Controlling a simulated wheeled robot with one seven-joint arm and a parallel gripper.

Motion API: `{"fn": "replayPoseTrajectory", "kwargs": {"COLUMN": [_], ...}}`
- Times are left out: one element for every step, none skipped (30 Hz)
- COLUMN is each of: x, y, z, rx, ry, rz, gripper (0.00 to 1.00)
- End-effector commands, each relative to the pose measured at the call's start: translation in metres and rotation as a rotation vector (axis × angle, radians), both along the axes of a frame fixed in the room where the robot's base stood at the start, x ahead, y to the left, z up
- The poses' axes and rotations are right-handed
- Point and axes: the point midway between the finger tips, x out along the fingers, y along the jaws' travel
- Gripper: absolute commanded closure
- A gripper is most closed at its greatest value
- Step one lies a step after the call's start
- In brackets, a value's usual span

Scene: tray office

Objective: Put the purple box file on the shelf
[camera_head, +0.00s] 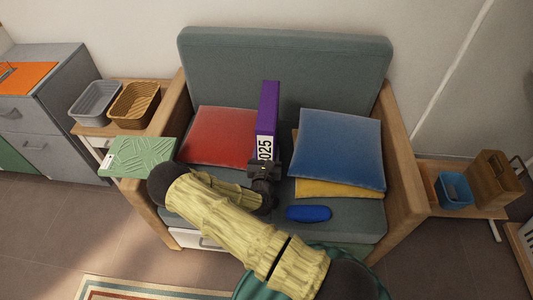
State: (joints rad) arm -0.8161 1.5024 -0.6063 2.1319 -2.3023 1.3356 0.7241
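The purple box file (268,104) stands upright on the seat of the grey-green armchair, between a red cushion and a blue cushion. My gripper (263,165) is at the lower end of the spine and covers the bottom of the label. Its fingers are small and dark here, so I cannot tell whether they are open or shut on the file. A low wooden shelf unit (427,168) stands right of the armchair; I cannot tell whether it is the shelf named.
The armchair (405,185) has raised wooden arms on both sides. A red cushion (217,136), a blue cushion (341,148), a yellow cushion (322,188) and a blue object (309,213) lie on it. A green patterned box (139,157) is by the left arm. Baskets (133,104) stand behind it.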

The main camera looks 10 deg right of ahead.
Motion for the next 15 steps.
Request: {"fn": "replayPoseTrajectory", "kwargs": {"x": [0.0006, 0.0006, 0.0007, 0.0007, 0.0007, 0.0007, 0.0007, 0.0007, 0.0007, 0.0007, 0.0007, 0.0, 0.0, 0.0, 0.0], "y": [-0.0005, -0.0005, -0.0004, -0.0004, -0.0004, -0.0004, -0.0004, -0.0004, -0.0004, -0.0004, -0.0004, -0.0002, -0.0001, -0.0002, -0.0001], "z": [-0.0005, -0.0005, 0.0, 0.0003, 0.0004, 0.0005, 0.0005, 0.0005, 0.0001, -0.0006, -0.0013, -0.0032, -0.0031, -0.0031, -0.0031], "rx": [-0.002, -0.001, -0.001, -0.001, -0.001, -0.001, -0.001, -0.001, -0.001, -0.001, -0.002, 0.0, 0.0, 0.0, 0.0], "ry": [-0.006, -0.007, -0.007, -0.007, -0.007, -0.007, -0.007, -0.007, -0.007, -0.006, -0.006, -0.001, -0.001, -0.001, -0.001], "rz": [0.0, 0.0, -0.001, -0.001, -0.001, -0.001, 0.0, 0.0, 0.0, 0.0, 0.0, 0.0, 0.0, 0.0, 0.0], "gripper": [0.96, 0.96, 0.96, 0.96, 0.96, 0.96, 0.96, 0.96, 0.96, 0.96, 0.96, 0.38, 0.32, 0.26, 0.24]}}
